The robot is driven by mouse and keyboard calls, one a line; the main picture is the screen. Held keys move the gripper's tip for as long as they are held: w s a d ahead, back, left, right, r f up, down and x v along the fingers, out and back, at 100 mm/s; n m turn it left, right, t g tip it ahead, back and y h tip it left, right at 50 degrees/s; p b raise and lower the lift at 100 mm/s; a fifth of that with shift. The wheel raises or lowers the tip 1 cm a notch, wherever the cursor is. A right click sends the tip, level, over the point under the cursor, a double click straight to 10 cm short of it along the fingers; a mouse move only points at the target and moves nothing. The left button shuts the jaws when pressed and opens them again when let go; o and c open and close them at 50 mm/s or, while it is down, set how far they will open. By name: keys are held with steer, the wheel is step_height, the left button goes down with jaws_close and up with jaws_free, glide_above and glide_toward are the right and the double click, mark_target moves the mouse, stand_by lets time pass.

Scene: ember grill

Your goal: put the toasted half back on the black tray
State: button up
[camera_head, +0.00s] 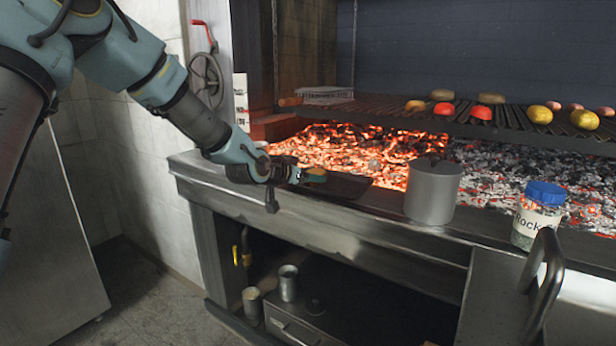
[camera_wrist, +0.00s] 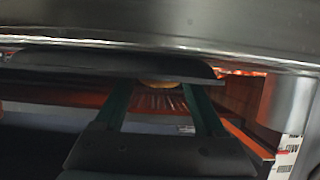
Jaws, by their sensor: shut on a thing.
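My gripper (camera_head: 312,176) is at the counter's edge, low over the left end of the black tray (camera_head: 347,187). In the wrist view my gripper's two green fingers (camera_wrist: 162,92) are shut on the toasted half (camera_wrist: 160,84), of which only a thin tan edge shows between the fingertips. The black tray (camera_wrist: 85,62) spans the wrist view as a dark slab right by the fingertips and hides most of the half. I cannot tell whether the half touches the tray. In the head view the fingers mostly cover the half.
A lidded metal pot (camera_head: 433,192) stands just right of the tray. A blue-capped jar (camera_head: 538,216) stands farther right. Glowing embers (camera_head: 345,148) lie behind the tray. A raised grill rack (camera_head: 390,110) with several vegetables is above them.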

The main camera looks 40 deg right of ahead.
steer(key=o, duration=1.1)
steer(key=shift+c, duration=0.2)
steer(key=v, duration=1.2)
